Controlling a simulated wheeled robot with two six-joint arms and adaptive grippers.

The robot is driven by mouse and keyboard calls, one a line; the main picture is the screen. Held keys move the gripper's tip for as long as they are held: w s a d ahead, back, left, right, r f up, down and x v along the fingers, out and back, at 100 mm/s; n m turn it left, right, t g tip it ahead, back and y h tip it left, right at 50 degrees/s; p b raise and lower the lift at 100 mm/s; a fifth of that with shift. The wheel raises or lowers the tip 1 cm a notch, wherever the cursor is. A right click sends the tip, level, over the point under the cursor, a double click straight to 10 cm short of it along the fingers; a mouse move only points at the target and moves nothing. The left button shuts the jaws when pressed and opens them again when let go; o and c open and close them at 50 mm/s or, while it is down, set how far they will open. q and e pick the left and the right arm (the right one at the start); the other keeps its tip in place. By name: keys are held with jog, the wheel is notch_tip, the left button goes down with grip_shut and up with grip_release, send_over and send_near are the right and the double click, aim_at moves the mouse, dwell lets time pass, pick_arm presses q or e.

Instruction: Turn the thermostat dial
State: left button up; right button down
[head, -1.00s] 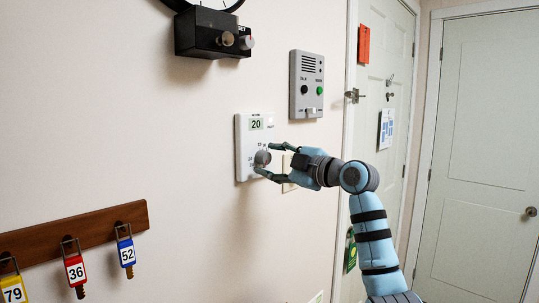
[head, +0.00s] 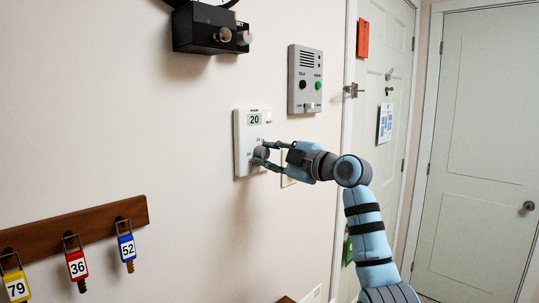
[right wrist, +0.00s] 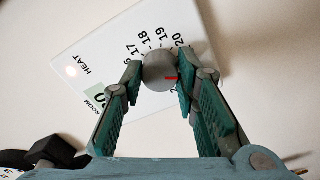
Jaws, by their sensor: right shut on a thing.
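The white thermostat (head: 243,128) is on the wall, its small display reading 20. Its round grey dial (head: 262,153) sits low on its face. My right gripper (head: 266,153) is shut on the dial, one finger on each side. In the right wrist view, the dial (right wrist: 160,70) is between the two green-padded fingers of the right gripper (right wrist: 160,78). A red mark on the dial points right, and printed numbers from about 16 to 20 arc beside it. The word HEAT shows on the thermostat face (right wrist: 105,68). My left gripper is not in view.
A grey intercom panel (head: 305,62) with a green button is up and right of the thermostat. A black box (head: 205,32) with knobs is above left. A white door (head: 385,50) is to the right.

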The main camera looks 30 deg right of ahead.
jog(key=n+p, duration=0.4)
jog(key=p, duration=0.1)
jog(key=shift+r+n, duration=0.2)
jog(key=shift+n, duration=0.2)
jog(key=n+p, duration=0.2)
jog(key=shift+n, duration=0.4)
jog(key=n+p, duration=0.2)
jog(key=n, duration=0.1)
jog(key=shift+f+n, duration=0.1)
jog(key=shift+n, duration=0.2)
jog(key=n+p, duration=0.1)
jog(key=n, duration=0.1)
jog(key=shift+n, duration=0.3)
jog(key=n+p, duration=0.1)
jog(key=n, duration=0.1)
jog(key=shift+f+n, duration=0.1)
jog(key=shift+n, duration=0.3)
jog(key=n, duration=0.2)
jog(key=shift+n, duration=2.3)
jog(key=shift+f, duration=0.1)
